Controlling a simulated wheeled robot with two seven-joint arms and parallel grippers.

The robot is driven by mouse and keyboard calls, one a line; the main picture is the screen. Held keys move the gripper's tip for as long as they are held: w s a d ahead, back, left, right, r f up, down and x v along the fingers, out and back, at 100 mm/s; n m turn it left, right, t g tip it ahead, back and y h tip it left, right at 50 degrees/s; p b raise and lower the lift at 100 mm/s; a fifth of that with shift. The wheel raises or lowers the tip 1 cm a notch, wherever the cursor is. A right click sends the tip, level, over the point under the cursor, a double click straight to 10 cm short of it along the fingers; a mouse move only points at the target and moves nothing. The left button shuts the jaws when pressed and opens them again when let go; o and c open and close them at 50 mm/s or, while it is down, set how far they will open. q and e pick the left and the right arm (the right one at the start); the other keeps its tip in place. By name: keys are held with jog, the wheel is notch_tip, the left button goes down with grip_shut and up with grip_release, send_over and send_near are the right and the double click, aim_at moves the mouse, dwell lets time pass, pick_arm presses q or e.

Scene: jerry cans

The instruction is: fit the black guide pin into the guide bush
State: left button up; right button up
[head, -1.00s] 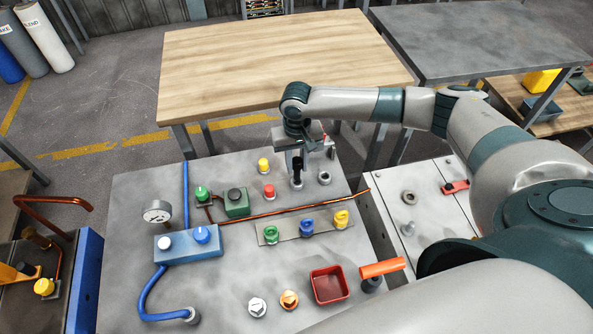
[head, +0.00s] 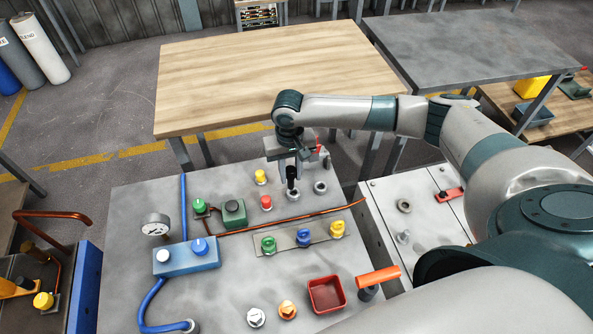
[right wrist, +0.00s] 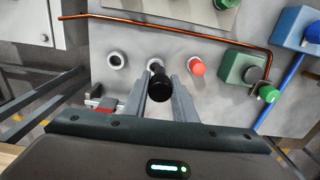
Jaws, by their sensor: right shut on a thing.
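The black guide pin (head: 291,178) stands upright in my right gripper (head: 289,166), which is shut on it. In the right wrist view, the pin (right wrist: 158,85) lies between the two fingers of the gripper (right wrist: 160,92). The pin's lower end is at a round metal bush (head: 293,196) on the grey panel. In the right wrist view the pin largely covers that bush (right wrist: 154,64), so I cannot tell whether its tip is inside or just above. A second, empty bush (head: 320,187) is beside it to the right. My left gripper is not in view.
A red button (head: 266,202) and a yellow button (head: 260,177) are left of the pin. A copper pipe (head: 290,218) crosses the panel in front. A red tray (head: 326,294) is near the front edge. A wooden table (head: 270,80) stands behind.

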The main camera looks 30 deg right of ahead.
pick_arm(q)
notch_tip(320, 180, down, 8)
jog(key=b, duration=0.7)
pick_arm(e)
jog(key=s+a+r+n, duration=0.1)
jog(key=s+a+n, duration=0.1)
jog(key=s+a, duration=0.3)
jog(key=shift+s+a+r+n, duration=0.15)
jog(key=shift+s+a+n, duration=0.2)
jog(key=shift+a, duration=0.35)
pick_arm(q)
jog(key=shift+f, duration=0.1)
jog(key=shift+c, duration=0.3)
